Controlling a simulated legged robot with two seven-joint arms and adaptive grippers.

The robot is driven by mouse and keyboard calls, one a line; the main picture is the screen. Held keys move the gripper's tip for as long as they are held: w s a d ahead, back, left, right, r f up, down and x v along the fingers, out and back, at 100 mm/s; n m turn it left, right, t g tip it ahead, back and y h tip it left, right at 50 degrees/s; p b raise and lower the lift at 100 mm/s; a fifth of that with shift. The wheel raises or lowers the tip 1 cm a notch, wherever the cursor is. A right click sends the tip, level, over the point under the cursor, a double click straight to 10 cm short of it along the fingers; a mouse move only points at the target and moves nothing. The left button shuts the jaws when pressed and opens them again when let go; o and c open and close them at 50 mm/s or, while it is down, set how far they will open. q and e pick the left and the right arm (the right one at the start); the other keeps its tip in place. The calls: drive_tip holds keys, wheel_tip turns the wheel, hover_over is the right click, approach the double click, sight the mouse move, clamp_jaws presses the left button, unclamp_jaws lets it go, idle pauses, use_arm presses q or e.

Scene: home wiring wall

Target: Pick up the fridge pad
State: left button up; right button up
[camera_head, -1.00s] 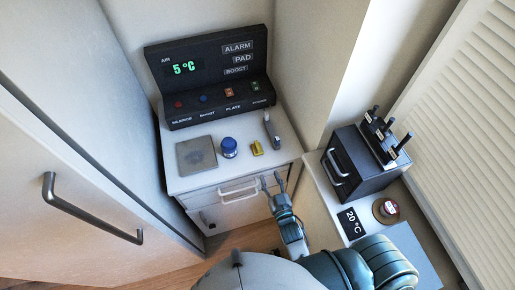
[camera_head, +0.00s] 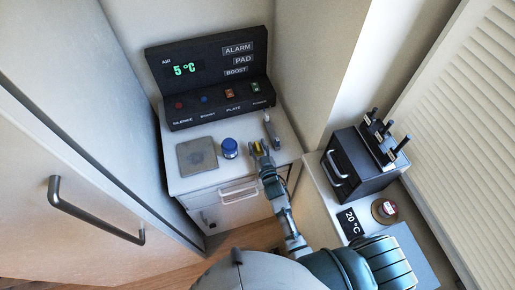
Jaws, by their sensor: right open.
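A small yellow block (camera_head: 259,147) lies on the white counter (camera_head: 205,180); no label on it tells whether it is the fridge pad. My right gripper (camera_head: 260,151) is open at this block, its fingers close around it and partly hiding it. I cannot tell whether they touch it. A flat grey square plate (camera_head: 197,156) lies to the left on the counter. My left gripper is not in view.
A blue-capped jar (camera_head: 229,148) stands left of the gripper, and a grey upright handle-like item (camera_head: 271,131) is close on its right. A black control panel (camera_head: 210,77) reading 5 °C stands behind. A drawer handle (camera_head: 238,192) juts out below.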

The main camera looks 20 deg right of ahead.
drive_tip(key=shift+w, duration=0.15)
clamp_jaws()
drive_tip(key=shift+r, duration=0.15)
